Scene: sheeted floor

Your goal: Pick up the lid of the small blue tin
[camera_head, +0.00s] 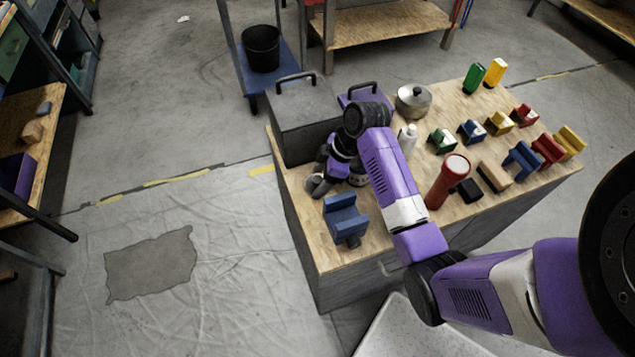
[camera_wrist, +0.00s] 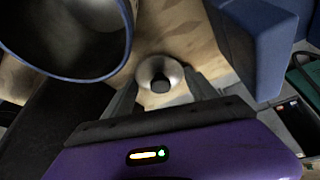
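A small round silver lid with a dark knob (camera_wrist: 160,70) shows in the wrist view, over pale wood. My gripper (camera_wrist: 161,80) has its two fingers spread, one on each side of the lid. I see no clear grip on it, and whether the fingers touch its rim is hard to tell. An open round vessel with a blue rim and dark inside (camera_wrist: 70,77) is close by at the upper left; it may be the blue tin. In the head view my gripper (camera_head: 320,185) is low over the table's left front part, and the lid cannot be made out there.
A blue bracket-like block (camera_head: 345,218) stands near my gripper, also at the right of the wrist view (camera_wrist: 262,45). A grey toolbox (camera_head: 302,115) is behind. A red flashlight (camera_head: 447,180), a steel pot (camera_head: 413,100) and several coloured blocks fill the table's right side.

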